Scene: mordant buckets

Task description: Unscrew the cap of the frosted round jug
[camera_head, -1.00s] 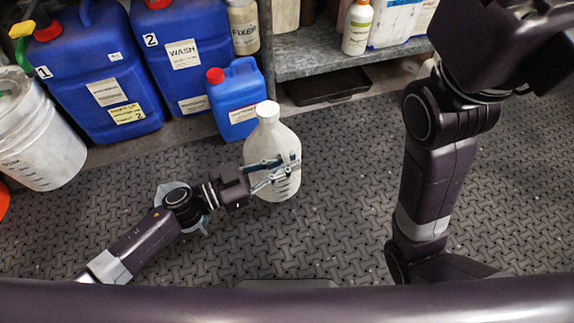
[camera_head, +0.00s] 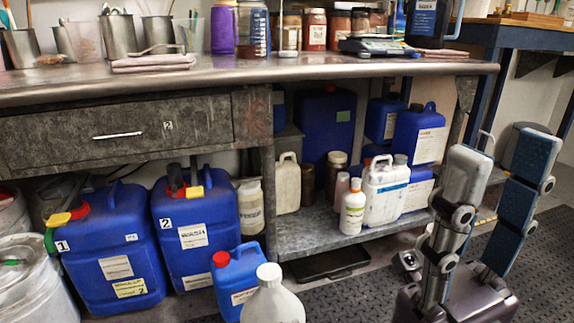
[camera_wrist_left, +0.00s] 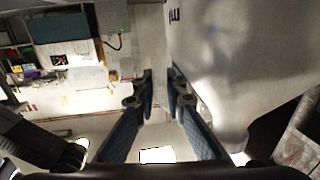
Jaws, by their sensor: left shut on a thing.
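The frosted round jug (camera_head: 272,304) shows at the bottom edge of the head view, with its white cap (camera_head: 268,274) on its neck. Its lower part is cut off by the frame. In the left wrist view the jug (camera_wrist_left: 225,65) is large and pale, close beside the fingers, with its neck toward the bottom. My left gripper (camera_wrist_left: 161,78) is shut on the jug; the exact place of its grip is not clear. It is out of the head view. My right gripper (camera_head: 504,152) is open and empty, fingers pointing up, at the right, well away from the jug.
Blue canisters (camera_head: 108,245) and a small red-capped blue jug (camera_head: 236,278) stand behind the jug to the left. A white bucket (camera_head: 35,285) is at far left. A metal bench (camera_head: 300,72) with a lower shelf (camera_head: 325,240) runs behind.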

